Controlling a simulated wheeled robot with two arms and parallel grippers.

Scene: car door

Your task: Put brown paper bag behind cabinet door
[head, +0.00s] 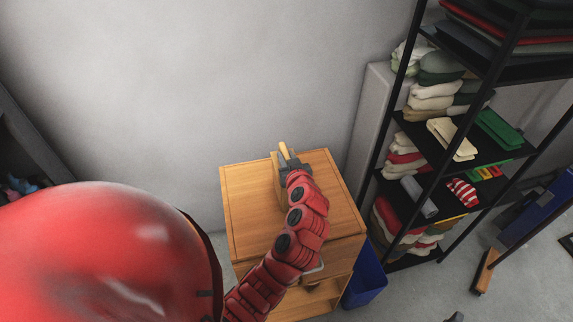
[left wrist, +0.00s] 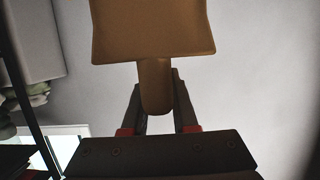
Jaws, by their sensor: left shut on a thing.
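My left gripper (head: 287,157) is above the back part of the wooden cabinet's top (head: 245,215). In the left wrist view my left gripper (left wrist: 157,105) has its fingers on either side of a narrow brown part. This part joins a wider brown piece (left wrist: 150,30), which looks like the brown paper bag. In the head view a small tan piece of it (head: 283,149) shows at the fingertips; the gripper hides much of the rest. The cabinet front has a metal handle (head: 315,268), partly behind my arm. An opening shows below it. My right gripper is not in view.
A black shelf rack (head: 405,120) with folded clothes stands right of the cabinet. A blue bin (head: 366,280) sits on the floor by the cabinet's right side. A grey wall (head: 200,90) is behind. The cabinet top's left part is clear.

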